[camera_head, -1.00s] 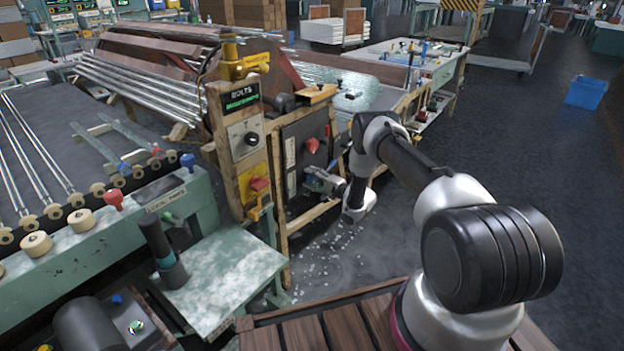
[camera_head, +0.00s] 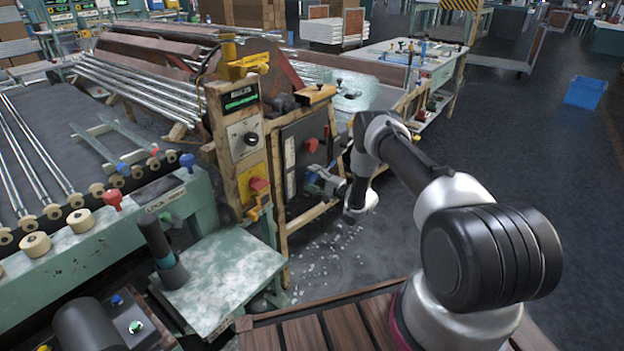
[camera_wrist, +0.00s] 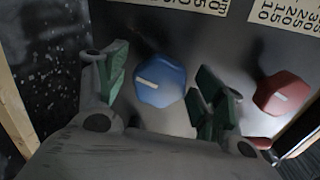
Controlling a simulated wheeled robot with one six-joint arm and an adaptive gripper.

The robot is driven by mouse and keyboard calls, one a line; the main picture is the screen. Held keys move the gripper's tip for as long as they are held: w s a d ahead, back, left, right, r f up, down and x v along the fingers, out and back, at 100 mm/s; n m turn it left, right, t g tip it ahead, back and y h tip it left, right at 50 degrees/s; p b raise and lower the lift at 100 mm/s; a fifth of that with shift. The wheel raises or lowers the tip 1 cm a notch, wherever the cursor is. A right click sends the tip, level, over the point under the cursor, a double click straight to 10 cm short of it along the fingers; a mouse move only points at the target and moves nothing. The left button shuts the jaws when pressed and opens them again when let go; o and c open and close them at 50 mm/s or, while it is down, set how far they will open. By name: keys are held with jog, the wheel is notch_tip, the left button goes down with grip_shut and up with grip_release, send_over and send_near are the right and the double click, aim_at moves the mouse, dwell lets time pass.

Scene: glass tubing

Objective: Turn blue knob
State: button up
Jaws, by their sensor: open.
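The blue knob (camera_wrist: 160,82) sits on a dark panel (camera_wrist: 185,30) in the wrist view. In the head view my gripper (camera_head: 318,180) is at the front of the dark panel, and the blue knob is hidden there.
Printed number labels (camera_wrist: 285,15) are above. In the head view a wooden frame (camera_head: 312,216) surrounds the panel, and a post with a black knob (camera_head: 251,139) stands to its left.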

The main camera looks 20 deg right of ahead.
jog(key=v, duration=1.1)
jog(key=shift+s+d, duration=0.1)
